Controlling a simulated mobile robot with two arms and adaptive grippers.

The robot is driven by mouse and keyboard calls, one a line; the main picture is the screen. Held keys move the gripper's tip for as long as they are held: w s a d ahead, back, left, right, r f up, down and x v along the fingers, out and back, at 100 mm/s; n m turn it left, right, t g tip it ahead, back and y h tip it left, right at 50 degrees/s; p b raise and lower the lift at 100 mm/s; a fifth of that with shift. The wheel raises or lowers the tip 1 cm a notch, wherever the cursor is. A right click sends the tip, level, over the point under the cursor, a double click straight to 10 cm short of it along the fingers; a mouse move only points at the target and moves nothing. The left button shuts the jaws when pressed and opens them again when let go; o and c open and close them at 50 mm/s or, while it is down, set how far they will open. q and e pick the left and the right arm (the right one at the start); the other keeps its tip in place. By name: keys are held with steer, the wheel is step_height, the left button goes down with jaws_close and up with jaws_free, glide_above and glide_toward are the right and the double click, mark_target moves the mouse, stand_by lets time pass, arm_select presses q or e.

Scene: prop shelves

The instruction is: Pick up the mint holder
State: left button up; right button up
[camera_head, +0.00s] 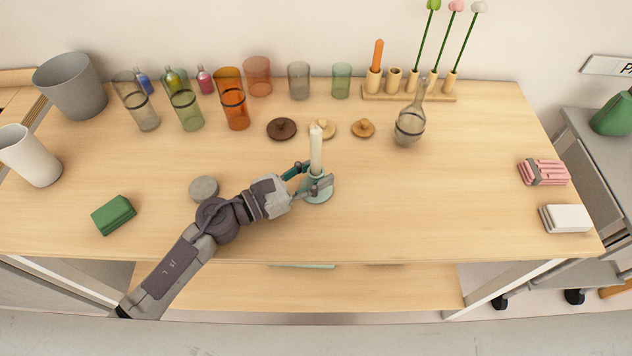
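My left gripper (312,179) reaches in from the left at the holder's stem. One finger is on the far side of the stem and one on the near side, partly covering it. Whether the fingers touch the stem is too small to tell. The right gripper is not in view.
Glasses and small bottles stand along the back, including an orange glass (232,100). A flask (411,122) stands back right. Lids, including a dark one (281,128), lie behind the holder. A grey disc (203,188) lies left.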

arm_select(q)
jaws_close()
steer(key=shift+r, duration=0.1)
